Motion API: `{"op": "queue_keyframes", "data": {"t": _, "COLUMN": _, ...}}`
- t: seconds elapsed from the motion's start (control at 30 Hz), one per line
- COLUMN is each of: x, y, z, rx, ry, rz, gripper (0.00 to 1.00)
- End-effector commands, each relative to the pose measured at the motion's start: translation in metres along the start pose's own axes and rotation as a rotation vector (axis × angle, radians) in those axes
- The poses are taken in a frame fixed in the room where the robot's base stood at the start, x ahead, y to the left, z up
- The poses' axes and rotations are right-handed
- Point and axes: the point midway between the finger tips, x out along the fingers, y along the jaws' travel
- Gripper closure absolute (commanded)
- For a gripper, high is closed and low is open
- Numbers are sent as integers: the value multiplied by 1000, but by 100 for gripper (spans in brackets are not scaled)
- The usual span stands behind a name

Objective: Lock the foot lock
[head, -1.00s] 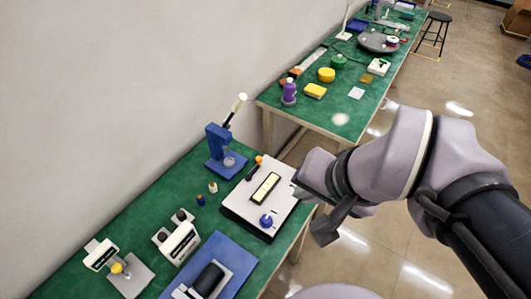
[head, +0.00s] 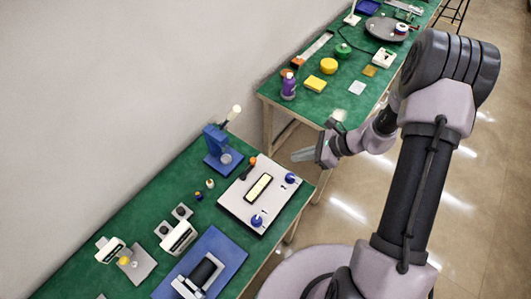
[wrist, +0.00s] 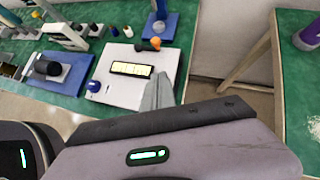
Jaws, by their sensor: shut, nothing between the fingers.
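I cannot tell which part is the foot lock. A white panel (head: 240,200) with a yellow display (head: 259,188) lies on the near green table. It has two blue knobs, one at its right corner (head: 291,178) and one at its front (head: 257,221), and a black handle with an orange end (head: 248,168). My gripper (head: 298,155) is shut and empty, above the gap between the tables, to the right of the panel. In the wrist view its grey fingers (wrist: 158,92) show in front of the panel (wrist: 120,90), touching nothing that I can make out.
A blue press (head: 220,150) with a white-tipped lever stands behind the panel. A blue mat (head: 232,250) with a black-handled device lies in front. White units (head: 178,238) stand left. The second table (head: 310,105) holds a purple bottle (head: 289,88) and yellow blocks. The gap between tables is free.

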Motion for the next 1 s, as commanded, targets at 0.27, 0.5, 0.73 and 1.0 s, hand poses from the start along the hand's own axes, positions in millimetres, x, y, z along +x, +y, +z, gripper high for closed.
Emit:
{"op": "queue_keyframes", "data": {"t": 0.27, "x": 13, "y": 0, "z": 0, "rx": -3, "ry": 0, "rz": 2, "gripper": 100}}
{"op": "queue_keyframes", "data": {"t": 0.5, "x": 65, "y": 1, "z": -1, "rx": -4, "ry": 0, "rz": 5, "gripper": 100}}
{"op": "queue_keyframes", "data": {"t": 0.73, "x": 109, "y": 1, "z": 7, "rx": -6, "ry": 0, "rz": 3, "gripper": 100}}
{"op": "queue_keyframes", "data": {"t": 1.0, "x": 128, "y": 1, "z": 27, "rx": -4, "ry": 1, "rz": 1, "gripper": 100}}
